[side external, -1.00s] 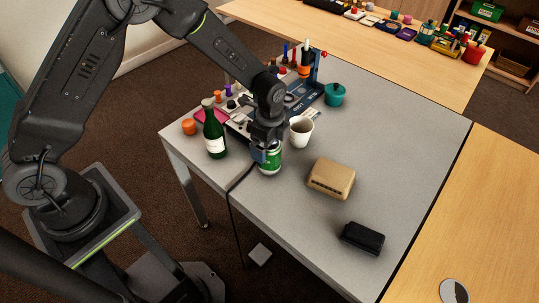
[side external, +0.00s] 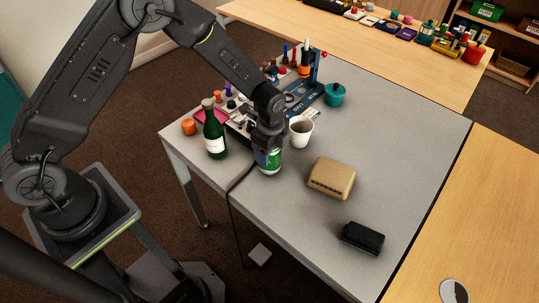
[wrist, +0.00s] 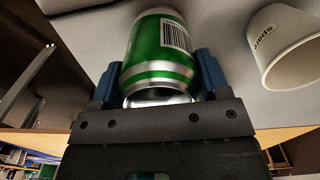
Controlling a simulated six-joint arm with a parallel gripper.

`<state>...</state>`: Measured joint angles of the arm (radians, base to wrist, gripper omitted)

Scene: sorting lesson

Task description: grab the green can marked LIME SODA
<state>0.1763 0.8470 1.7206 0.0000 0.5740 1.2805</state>
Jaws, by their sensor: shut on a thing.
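A green can with white bands (side external: 270,167) stands on the grey table near its front edge in the side view. In the wrist view the can (wrist: 158,45) shows a barcode and a silver rim; no LIME SODA lettering is readable. My gripper (side external: 267,155) comes down over the can from above. In the wrist view its blue fingers (wrist: 158,80) are on both sides of the can, shut on it. The can's upper part is hidden by the gripper in the side view.
A white cup (side external: 301,131) stands close behind the can to the right. A dark green bottle (side external: 214,134) stands to the left. A tan box (side external: 331,178) and a black object (side external: 362,237) lie to the right. The table's right side is mostly clear.

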